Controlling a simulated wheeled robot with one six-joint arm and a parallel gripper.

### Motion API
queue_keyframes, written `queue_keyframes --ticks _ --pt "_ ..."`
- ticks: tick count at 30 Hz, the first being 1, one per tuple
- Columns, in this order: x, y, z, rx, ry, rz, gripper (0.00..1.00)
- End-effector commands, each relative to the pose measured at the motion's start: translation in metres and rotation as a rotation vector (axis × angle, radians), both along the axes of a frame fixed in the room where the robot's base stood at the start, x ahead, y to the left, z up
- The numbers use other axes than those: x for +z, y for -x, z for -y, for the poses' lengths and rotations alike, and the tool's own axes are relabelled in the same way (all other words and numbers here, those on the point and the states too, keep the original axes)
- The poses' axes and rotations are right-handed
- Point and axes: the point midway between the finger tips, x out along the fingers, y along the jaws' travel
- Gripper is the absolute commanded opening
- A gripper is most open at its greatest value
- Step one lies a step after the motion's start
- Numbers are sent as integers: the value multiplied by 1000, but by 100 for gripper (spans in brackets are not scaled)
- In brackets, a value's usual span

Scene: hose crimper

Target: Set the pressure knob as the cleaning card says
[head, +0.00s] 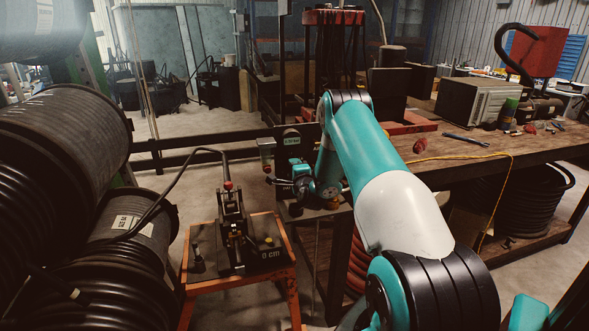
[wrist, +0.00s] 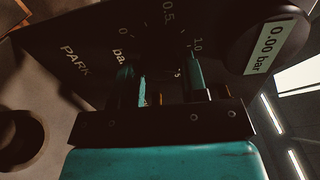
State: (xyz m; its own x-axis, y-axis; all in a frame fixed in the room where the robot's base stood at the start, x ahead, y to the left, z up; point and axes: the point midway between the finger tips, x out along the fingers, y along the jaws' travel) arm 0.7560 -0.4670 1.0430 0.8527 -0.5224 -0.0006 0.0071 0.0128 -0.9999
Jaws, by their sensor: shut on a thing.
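The dark pressure panel (wrist: 90,72) fills the upper part of the wrist view, with a scale marked 0, 0.5 and 1.0 and the words PARK and bar. A round gauge on it has a display (wrist: 270,46) reading 0.00 bar. My gripper (wrist: 160,68) reaches to the dial with its two fingers inside the scale ring, shut on the pressure knob. The knob is mostly hidden in shadow between the fingers, and I cannot read its pointer. In the head view my gripper (head: 283,183) is small, beside the workbench corner. I cannot make out the cleaning card.
An orange-framed stand (head: 235,285) with a black crimping device (head: 232,225) stands left of my arm. Large hose reels (head: 60,140) crowd the left side. The wooden workbench (head: 470,150) on the right carries a metal box (head: 478,101) and tools. Open floor lies behind the stand.

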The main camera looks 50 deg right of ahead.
Motion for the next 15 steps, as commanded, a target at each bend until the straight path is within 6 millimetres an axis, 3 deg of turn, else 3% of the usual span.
queue_keyframes --ticks 15 --pt "0 0 1 -2 -402 250 16"
